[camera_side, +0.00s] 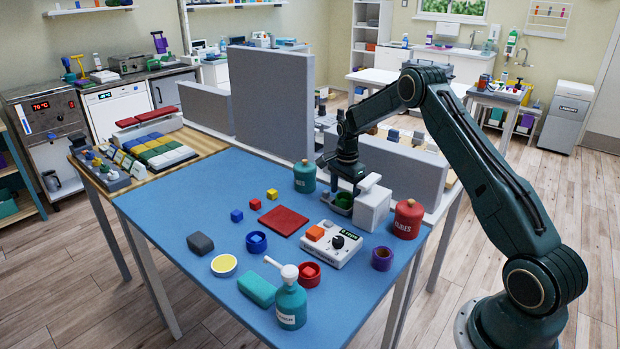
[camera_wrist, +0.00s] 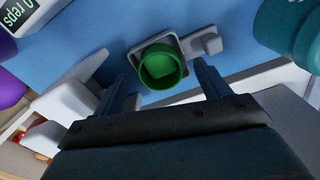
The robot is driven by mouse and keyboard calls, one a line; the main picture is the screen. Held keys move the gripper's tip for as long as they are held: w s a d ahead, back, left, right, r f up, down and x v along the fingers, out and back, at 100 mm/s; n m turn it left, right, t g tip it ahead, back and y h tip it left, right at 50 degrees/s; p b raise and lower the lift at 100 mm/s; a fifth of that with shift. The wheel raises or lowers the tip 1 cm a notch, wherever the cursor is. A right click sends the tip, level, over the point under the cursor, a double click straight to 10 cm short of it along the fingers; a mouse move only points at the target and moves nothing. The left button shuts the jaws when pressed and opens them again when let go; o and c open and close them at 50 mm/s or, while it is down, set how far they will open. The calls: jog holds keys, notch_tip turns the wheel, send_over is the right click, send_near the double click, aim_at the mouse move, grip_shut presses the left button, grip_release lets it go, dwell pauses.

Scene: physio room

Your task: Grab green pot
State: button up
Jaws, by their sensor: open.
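The green pot (camera_side: 344,201) is a small round cup near the back right of the blue table, partly hidden by my gripper in the side view. In the wrist view the green pot (camera_wrist: 163,68) shows from above, with a green piece inside it and a grey square-ended piece (camera_wrist: 205,43) beside and under it. My gripper (camera_side: 343,189) is open and points down at the pot. In the wrist view the fingers of my gripper (camera_wrist: 161,73) lie to the left and right of the pot with gaps; I cannot tell whether the tips reach its height.
A white block (camera_side: 372,209) stands close on the right and a teal jar (camera_side: 305,177) close on the left. A grey panel (camera_side: 405,166) rises behind. A red jar (camera_side: 408,219) and a counter box (camera_side: 332,244) are nearby. Several small blocks and cups lie in front.

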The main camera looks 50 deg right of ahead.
jog(key=shift+f, duration=0.5)
jog(key=c, duration=1.2)
jog(key=shift+o, duration=0.2)
jog(key=shift+r, duration=0.2)
notch_tip(320, 180, up, 20)
jog(key=shift+f, duration=0.15)
